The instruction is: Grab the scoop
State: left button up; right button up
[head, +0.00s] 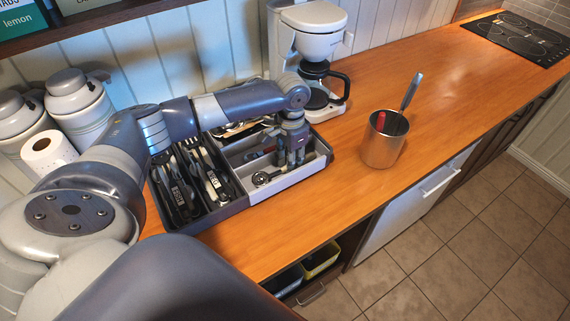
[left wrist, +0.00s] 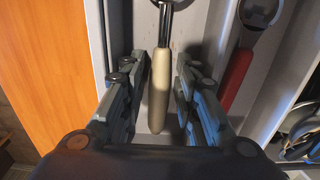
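The scoop (left wrist: 160,92), with a beige handle and a metal end cut off by the top edge, lies in a light tray compartment in the left wrist view. Its round metal end (head: 262,178) shows in the head view, left of my gripper. My left gripper (head: 291,158) points down into the utensil tray (head: 228,208). In the left wrist view the left gripper (left wrist: 161,65) is open, with one finger on each side of the beige handle and small gaps between. My right gripper is not in view.
A red-handled tool (left wrist: 238,78) lies in the neighbouring strip, beyond a divider. Black-handled utensils (head: 181,192) fill the tray's left part. A metal canister (head: 383,150) with utensils stands right of the tray, and a coffee maker (head: 318,45) behind.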

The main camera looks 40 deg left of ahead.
pick_arm(q)
jog(key=shift+f, duration=0.1)
grip_shut()
